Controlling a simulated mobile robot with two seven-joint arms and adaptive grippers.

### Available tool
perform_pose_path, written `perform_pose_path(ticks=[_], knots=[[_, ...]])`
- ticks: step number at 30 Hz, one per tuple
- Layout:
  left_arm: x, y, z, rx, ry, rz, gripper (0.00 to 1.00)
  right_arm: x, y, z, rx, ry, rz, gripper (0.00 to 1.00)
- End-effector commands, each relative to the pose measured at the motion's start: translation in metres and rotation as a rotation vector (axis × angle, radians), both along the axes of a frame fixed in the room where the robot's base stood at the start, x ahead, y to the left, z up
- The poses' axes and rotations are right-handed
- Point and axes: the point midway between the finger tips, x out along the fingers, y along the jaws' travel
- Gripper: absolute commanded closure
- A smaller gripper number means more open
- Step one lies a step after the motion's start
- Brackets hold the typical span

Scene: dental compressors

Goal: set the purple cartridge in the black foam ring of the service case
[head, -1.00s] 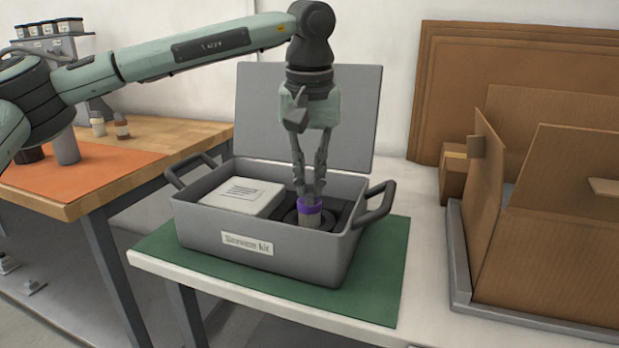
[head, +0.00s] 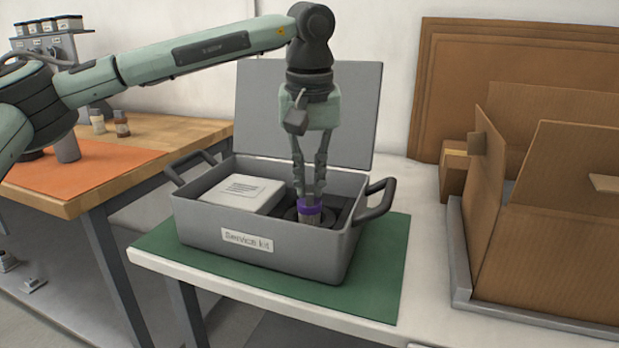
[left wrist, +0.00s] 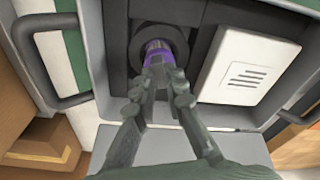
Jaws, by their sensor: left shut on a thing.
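The purple cartridge (head: 308,214) is upright inside the open grey service case (head: 290,252), in the right half. My left gripper (head: 308,198) points straight down and is shut on the cartridge near its purple band. In the left wrist view the cartridge (left wrist: 158,52) shows between the fingertips (left wrist: 160,72), with the black foam ring (left wrist: 177,36) around its lower end. The ring's near side is partly hidden by the fingers, so I cannot tell how deep the cartridge sits. My right gripper is not in view.
A white box (head: 240,193) lies in the case's left half. The lid (head: 345,115) stands open behind. Handles (head: 377,198) stick out at both sides. The case stands on a green mat (head: 375,290). Cardboard boxes (head: 560,230) fill the right; an orange mat (head: 75,172) lies left.

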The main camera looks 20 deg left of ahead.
Motion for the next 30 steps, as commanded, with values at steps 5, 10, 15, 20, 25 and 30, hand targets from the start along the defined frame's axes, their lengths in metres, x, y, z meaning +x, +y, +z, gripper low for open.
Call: perform_pose_path(ticks=[5, 10, 15, 20, 25, 30], knots=[[0.0, 0.0, -0.004, -0.001, 0.0, 0.0, 1.0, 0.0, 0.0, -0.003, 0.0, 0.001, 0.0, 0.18], [0.0, 0.0, -0.004, -0.001, 0.0, 0.0, 0.8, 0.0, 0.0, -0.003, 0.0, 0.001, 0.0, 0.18], [0.0, 0.0, -0.004, 0.0, 0.0, 0.0, 0.8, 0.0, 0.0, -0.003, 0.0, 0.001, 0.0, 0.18], [0.0, 0.0, 0.0, 0.0, -0.001, 0.0, 0.8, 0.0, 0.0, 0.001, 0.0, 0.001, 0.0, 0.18], [-0.002, -0.001, 0.014, -0.001, -0.001, 0.0, 0.8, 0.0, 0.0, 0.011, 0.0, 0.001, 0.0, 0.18], [-0.004, -0.001, 0.028, 0.0, 0.0, 0.0, 0.8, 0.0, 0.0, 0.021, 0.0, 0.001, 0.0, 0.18]])
